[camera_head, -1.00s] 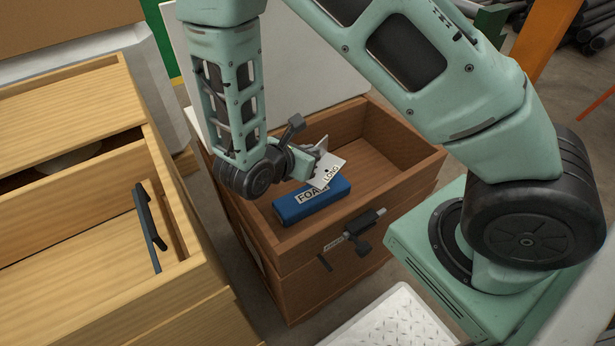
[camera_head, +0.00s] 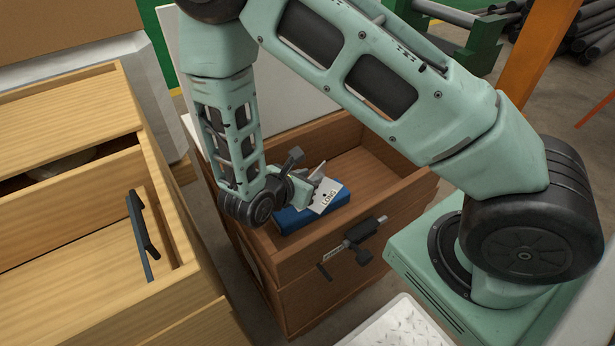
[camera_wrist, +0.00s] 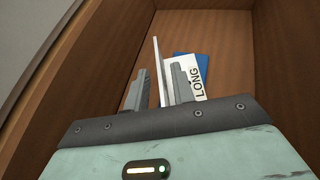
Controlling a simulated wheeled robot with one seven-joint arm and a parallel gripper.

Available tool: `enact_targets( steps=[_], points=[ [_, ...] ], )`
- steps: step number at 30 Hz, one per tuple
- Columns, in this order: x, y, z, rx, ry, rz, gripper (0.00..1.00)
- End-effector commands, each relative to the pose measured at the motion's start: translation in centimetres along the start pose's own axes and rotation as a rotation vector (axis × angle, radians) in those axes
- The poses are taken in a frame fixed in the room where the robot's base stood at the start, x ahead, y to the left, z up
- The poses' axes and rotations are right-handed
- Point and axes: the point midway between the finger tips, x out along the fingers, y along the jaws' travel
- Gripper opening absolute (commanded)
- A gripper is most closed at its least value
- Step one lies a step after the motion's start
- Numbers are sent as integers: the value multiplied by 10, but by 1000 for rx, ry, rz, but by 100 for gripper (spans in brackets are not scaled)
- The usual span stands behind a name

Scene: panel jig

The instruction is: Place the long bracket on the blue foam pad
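The long bracket (camera_head: 327,197) is a pale angled plate marked "LONG". Its labelled flange lies over the blue foam pad (camera_head: 290,220), seemingly resting on it, and hides much of its top. The pad is inside the brown drawer. My gripper (camera_head: 308,181) is low in the drawer at the bracket's upright flange. In the wrist view, that flange of the bracket (camera_wrist: 158,62) stands between my two fingers (camera_wrist: 160,88). A narrow gap shows beside the left finger, so the fingers look slightly open. A blue corner of the pad (camera_wrist: 207,66) shows beyond the label.
The brown drawer (camera_head: 400,203) has walls close around my gripper, with bare floor toward its far right. A caliper-like handle (camera_head: 352,240) is on its front. A pale wooden drawer unit (camera_head: 90,215) with a dark handle stands open at left.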

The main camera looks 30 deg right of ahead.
Motion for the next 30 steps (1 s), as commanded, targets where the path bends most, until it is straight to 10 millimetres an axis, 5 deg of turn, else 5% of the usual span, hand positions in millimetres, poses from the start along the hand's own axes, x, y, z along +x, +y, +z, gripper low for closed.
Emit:
enact_targets(
  steps=[11, 21, 30],
  points=[
    [-6, 0, 4, 0, 1, 2, 26],
    [-60, 0, 4, 0, 1, 3, 26],
    [-85, -7, 12, 46, 36, -40, 26]
  ],
)
